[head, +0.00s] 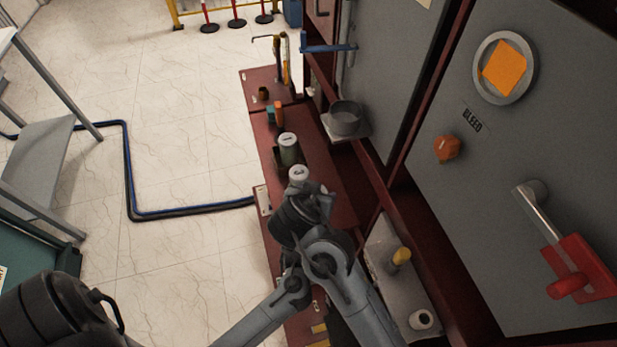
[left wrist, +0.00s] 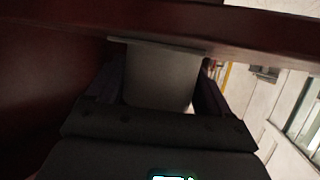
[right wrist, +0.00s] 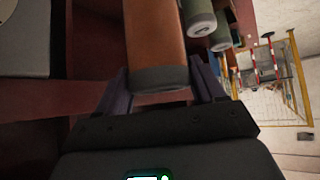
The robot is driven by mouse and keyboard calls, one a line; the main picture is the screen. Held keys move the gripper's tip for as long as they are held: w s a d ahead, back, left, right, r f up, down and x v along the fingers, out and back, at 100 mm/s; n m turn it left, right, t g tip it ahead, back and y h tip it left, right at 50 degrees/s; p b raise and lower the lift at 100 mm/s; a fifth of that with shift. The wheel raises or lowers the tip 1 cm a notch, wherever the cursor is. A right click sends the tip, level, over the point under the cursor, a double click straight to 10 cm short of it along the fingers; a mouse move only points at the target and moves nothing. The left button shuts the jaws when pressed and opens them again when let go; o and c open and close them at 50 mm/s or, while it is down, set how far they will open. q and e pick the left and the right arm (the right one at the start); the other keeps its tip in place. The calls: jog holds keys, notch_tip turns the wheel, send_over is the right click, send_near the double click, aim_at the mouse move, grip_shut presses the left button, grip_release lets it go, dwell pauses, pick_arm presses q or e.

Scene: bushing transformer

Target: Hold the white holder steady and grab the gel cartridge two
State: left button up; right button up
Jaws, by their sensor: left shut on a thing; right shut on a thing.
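The white holder (left wrist: 158,62) looks grey in the shade in the left wrist view. My left gripper (left wrist: 160,88) has its fingers on both sides of it, just below a dark red beam. An orange cylinder with a dark grey end, seemingly gel cartridge two (right wrist: 155,35), fills the middle of the right wrist view. My right gripper (right wrist: 162,78) is shut around it near that grey end. In the head view the arms meet over the red shelf and hide both grips. A white-capped cylinder (head: 298,174) shows just beyond them.
A green cylinder with a pale cap (head: 288,148) stands on the red shelf (head: 318,165) beyond my arms. Smaller orange and teal items (head: 275,114) are farther back. The grey cabinet (head: 520,180) with a red handle (head: 575,270) borders the right. Open floor (head: 190,120) lies left.

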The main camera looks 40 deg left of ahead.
jog(key=s+d, duration=0.5)
jog(key=d, duration=0.4)
jog(key=shift+s, duration=0.35)
pick_arm(q)
jog(key=o, duration=1)
pick_arm(e)
jog(key=shift+r, duration=0.1)
